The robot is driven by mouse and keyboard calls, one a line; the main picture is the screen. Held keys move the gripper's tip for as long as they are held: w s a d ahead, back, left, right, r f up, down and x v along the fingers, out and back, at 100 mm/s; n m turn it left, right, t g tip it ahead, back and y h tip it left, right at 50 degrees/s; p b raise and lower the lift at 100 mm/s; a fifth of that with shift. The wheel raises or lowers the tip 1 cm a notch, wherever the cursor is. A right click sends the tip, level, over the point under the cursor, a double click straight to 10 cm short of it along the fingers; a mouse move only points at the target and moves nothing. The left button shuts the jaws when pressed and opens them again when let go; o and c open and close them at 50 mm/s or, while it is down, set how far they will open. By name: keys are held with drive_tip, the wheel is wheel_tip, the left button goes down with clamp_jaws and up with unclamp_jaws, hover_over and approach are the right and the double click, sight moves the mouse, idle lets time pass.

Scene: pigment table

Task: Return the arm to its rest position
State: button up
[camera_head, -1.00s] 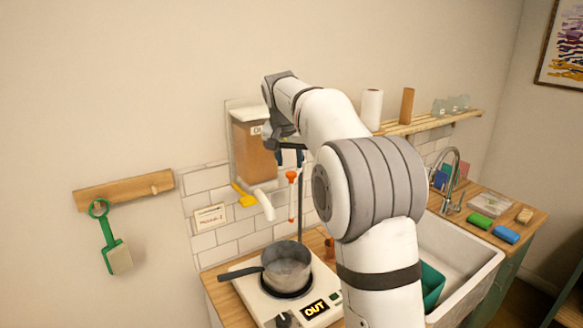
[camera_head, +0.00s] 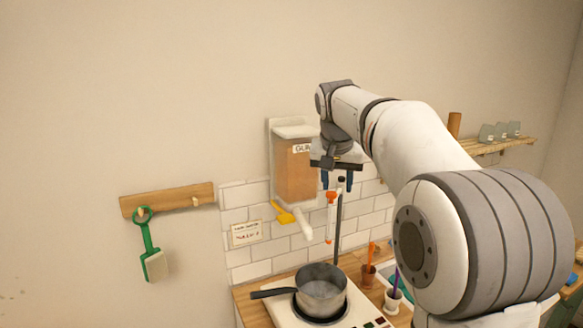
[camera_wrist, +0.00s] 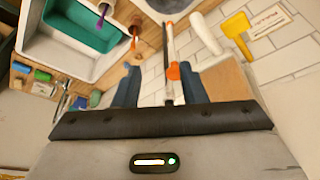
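My gripper (camera_head: 337,184) is at the end of my raised arm, to the right of the wall dispenser in the picture and above the hob. Its two blue fingers point down and stand apart with nothing between them. The fingers (camera_wrist: 160,72) also show spread in the wrist view. An orange-and-white stick (camera_head: 331,210) hangs by a dark upright stand (camera_head: 339,225) below and behind the fingers. It also shows in the wrist view (camera_wrist: 173,71), beyond the finger gap. I cannot tell how far it is from them.
A saucepan (camera_head: 320,289) stands on the white hob (camera_head: 345,318). The dispenser (camera_head: 294,172) with a yellow lever (camera_head: 283,213) is on the wall. Cups with sticks (camera_head: 368,275) stand right of the hob. A shelf (camera_head: 500,146) is behind my arm. The left wall has a hook rail (camera_head: 168,200).

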drive_tip(key=s+f+n+b, duration=0.1)
drive_tip(key=s+f, duration=0.6)
drive_tip(key=s, duration=0.3)
drive_tip(key=s+d+f+n+y+b, duration=0.1)
drive_tip(key=s+f+b, duration=0.1)
drive_tip(key=s+f, duration=0.6)
drive_tip(key=s+f+n+b, duration=0.1)
drive_tip(key=s+f, duration=0.6)
drive_tip(key=s, duration=0.7)
drive_tip(key=shift+d+f+g+b, duration=0.3)
drive_tip(key=shift+d+f+b, duration=0.1)
